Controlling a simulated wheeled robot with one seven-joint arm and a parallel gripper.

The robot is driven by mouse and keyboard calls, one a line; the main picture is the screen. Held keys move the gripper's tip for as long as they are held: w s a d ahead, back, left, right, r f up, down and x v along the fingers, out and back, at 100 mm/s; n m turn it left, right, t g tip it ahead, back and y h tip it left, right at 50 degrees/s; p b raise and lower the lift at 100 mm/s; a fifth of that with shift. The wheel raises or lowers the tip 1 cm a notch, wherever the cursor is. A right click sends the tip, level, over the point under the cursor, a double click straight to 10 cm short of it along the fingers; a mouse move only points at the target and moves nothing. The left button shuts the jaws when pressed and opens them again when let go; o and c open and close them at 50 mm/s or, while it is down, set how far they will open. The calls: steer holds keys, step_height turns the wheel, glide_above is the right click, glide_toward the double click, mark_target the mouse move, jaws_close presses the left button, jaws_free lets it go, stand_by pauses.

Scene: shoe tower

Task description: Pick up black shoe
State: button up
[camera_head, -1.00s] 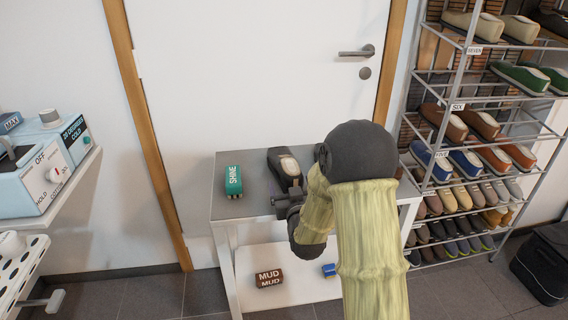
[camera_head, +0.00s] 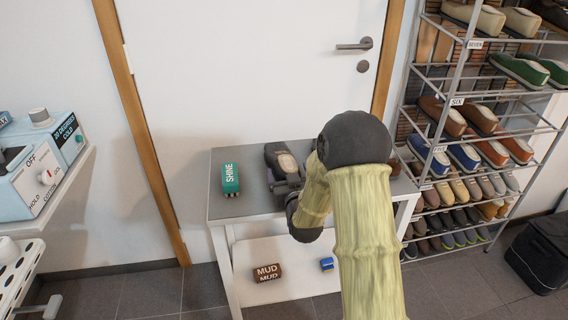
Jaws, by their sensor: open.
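A black shoe (camera_head: 281,158) with a pale insole lies on the grey top of a small white table (camera_head: 240,208) in front of the door. Its far end shows; its near end is hidden behind my gripper and arm. My gripper (camera_head: 284,184) is at the near end of the shoe, over the tabletop. The jaws are open but small and partly hidden by my wrist. I cannot tell whether they touch the shoe.
A green SHINE box (camera_head: 231,178) stands left of the shoe on the tabletop. A brown MUD box (camera_head: 267,272) and a blue item (camera_head: 327,264) lie on the lower shelf. A tall shoe rack (camera_head: 456,101) stands at the right, and a black bag (camera_head: 542,252) is on the floor.

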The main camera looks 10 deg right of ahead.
steer(key=shift+s+a, duration=0.15)
steer(key=shift+a, duration=0.2)
steer(key=shift+d, duration=0.15)
steer(key=c, duration=1.3)
steer(key=s+r, duration=0.1)
steer(key=s, duration=0.2)
steer(key=s+r, duration=0.2)
steer(key=s, duration=0.1)
steer(key=s+r, duration=0.2)
steer(key=s, duration=0.1)
steer(key=shift+s+r, duration=0.1)
steer(key=shift+r, duration=0.05)
steer(key=shift+s+b, duration=0.1)
steer(key=shift+b, duration=0.3)
steer(key=shift+s+r+b, duration=0.45)
steer(key=shift+s+b, duration=0.3)
steer(key=shift+b, duration=0.3)
steer(key=shift+s+r+b, duration=0.45)
steer(key=shift+s+b, duration=0.3)
steer(key=shift+b, duration=0.25)
steer(key=shift+s+r+b, duration=0.45)
steer(key=shift+s+b, duration=0.3)
steer(key=shift+b, duration=0.3)
